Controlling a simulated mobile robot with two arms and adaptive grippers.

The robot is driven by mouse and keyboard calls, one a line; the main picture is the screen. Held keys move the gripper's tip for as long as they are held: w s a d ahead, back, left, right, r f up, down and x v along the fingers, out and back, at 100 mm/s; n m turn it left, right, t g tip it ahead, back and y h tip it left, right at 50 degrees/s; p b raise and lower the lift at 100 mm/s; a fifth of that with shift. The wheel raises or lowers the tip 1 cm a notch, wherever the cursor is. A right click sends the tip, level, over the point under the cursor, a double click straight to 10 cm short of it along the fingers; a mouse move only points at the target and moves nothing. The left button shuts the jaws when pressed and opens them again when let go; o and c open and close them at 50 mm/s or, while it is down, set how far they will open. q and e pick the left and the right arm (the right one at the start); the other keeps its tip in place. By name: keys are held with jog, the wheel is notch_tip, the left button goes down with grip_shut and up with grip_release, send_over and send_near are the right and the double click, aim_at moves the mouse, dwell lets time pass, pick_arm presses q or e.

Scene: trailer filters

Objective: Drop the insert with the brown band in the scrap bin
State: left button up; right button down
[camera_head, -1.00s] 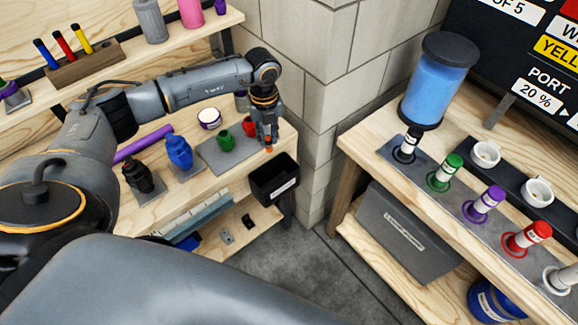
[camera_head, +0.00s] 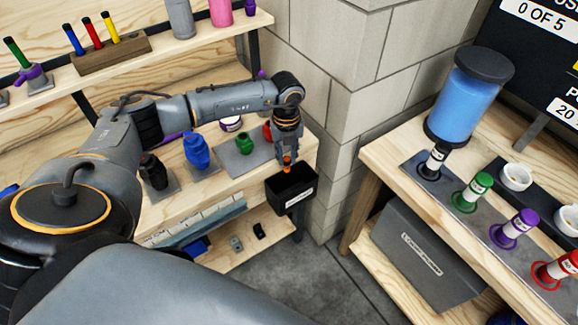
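My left gripper (camera_head: 287,158) points down at the far right end of the left bench, above a small black open bin (camera_head: 292,192) with a white label. The label is too small to read. Its fingers are close together on a small orange-brown piece (camera_head: 287,162), which appears to be the insert; its band is too small to make out clearly. The piece is over the bin's back part, near the rim; I cannot tell its exact height. My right gripper is not in view.
Blue (camera_head: 196,151), black (camera_head: 154,171) and green (camera_head: 244,143) bottle-like parts stand on the left bench. A block wall (camera_head: 335,75) rises right of the bin. The right bench holds a blue canister (camera_head: 460,105) and several coloured inserts on stands.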

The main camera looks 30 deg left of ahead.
pick_arm(q)
jog(key=o, duration=0.3)
jog(key=shift+r, duration=0.1)
notch_tip(320, 180, up, 12)
jog(key=shift+f, duration=0.1)
dwell(0.3)
dwell(0.3)
